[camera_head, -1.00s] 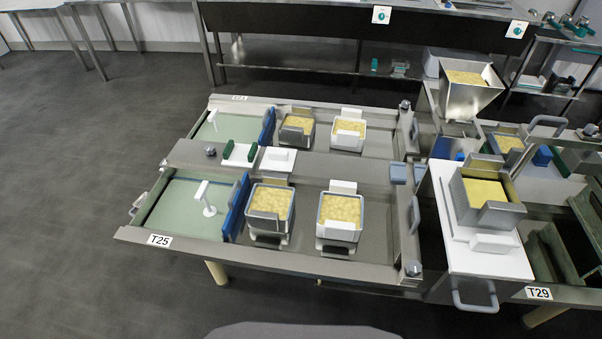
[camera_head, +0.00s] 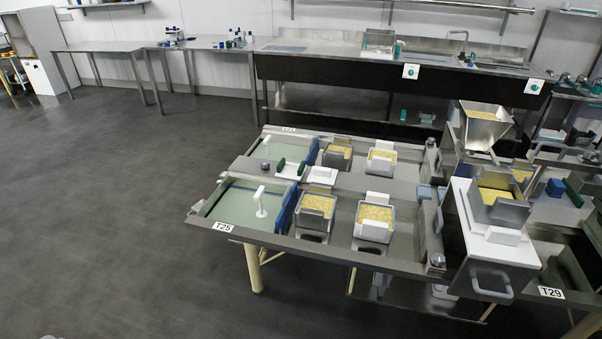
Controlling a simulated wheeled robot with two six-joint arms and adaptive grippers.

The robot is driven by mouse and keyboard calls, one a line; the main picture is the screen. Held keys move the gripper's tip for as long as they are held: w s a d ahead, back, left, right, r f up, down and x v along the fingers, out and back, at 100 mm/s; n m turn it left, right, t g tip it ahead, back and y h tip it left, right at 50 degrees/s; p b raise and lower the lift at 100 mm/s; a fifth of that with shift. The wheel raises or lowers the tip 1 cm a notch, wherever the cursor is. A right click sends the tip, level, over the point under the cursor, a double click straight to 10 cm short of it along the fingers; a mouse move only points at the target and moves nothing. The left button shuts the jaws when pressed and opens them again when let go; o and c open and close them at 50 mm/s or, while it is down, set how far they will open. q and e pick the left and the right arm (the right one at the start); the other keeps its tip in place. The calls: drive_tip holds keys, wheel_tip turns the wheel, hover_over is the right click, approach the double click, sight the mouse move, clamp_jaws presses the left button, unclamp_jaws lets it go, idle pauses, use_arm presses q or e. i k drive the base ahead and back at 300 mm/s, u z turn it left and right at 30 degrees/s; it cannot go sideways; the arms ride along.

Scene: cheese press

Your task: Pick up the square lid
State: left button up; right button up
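A white, roughly square lid-like plate (camera_head: 320,174) lies on the steel ledge between the two rows of the press table (camera_head: 290,243). Beside it on the left is a similar white piece (camera_head: 290,170) with green edges. I cannot tell for sure which one is the square lid. Square moulds filled with yellow curd stand on the table, among them a front left mould (camera_head: 316,206), a front right mould (camera_head: 375,215), a back left mould (camera_head: 340,151) and a back right mould (camera_head: 381,157).
A white-topped unit (camera_head: 490,245) with a curd-filled square box (camera_head: 501,202) adjoins the table on the right. A steel hopper (camera_head: 485,128) stands behind it. A long sink counter (camera_head: 335,70) runs along the back. The grey floor (camera_head: 110,220) to the left is clear.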

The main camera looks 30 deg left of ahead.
sight(325, 175)
drive_tip(key=u, duration=0.95)
drive_tip(key=i, duration=1)
drive_tip(key=u, duration=0.65)
